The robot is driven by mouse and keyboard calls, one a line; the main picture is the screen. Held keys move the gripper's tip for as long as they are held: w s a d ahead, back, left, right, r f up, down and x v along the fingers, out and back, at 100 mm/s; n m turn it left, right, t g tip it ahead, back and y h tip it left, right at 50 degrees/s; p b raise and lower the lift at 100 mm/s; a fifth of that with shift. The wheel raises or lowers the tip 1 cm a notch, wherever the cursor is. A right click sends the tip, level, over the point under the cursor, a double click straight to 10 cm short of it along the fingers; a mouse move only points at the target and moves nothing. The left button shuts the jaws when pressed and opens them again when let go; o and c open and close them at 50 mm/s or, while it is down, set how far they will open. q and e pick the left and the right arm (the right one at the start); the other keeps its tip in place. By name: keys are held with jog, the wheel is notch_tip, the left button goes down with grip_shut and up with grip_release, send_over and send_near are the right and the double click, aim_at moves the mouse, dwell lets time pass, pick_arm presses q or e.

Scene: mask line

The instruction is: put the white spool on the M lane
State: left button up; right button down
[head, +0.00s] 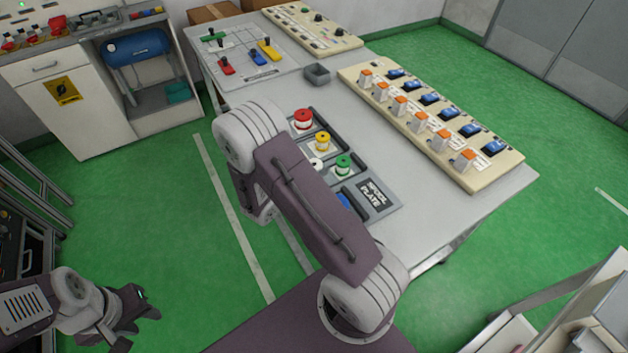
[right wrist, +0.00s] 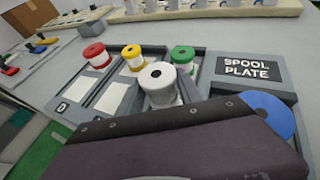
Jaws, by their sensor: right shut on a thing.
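The white spool (right wrist: 160,88) stands out close in the right wrist view, in front of the yellow and green spools; in the head view a small part of it (head: 317,163) shows beside my right arm. My right gripper (right wrist: 165,118) is shut on the white spool, its fingers mostly hidden. I cannot tell whether the spool touches the plate. The spool plate (head: 385,207) has pale lane pads, one (right wrist: 72,97) lettered like an O; an M is not readable. My left gripper (head: 138,326) is open and empty, away from the table at lower left.
Red (head: 303,119), yellow (head: 322,141) and green (head: 343,165) spools stand in a row on the plate. A blue round piece (right wrist: 268,113) lies below the plate's sign. A switch panel (head: 430,125) lies behind. The table's right part (head: 450,205) is bare.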

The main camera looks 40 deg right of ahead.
notch_tip(320, 180, down, 4)
jog(key=b, duration=0.3)
jog(key=shift+f, duration=0.25)
jog(key=shift+r, duration=0.2)
jog(key=shift+f, duration=0.15)
jog(key=c, duration=0.8)
grip_release()
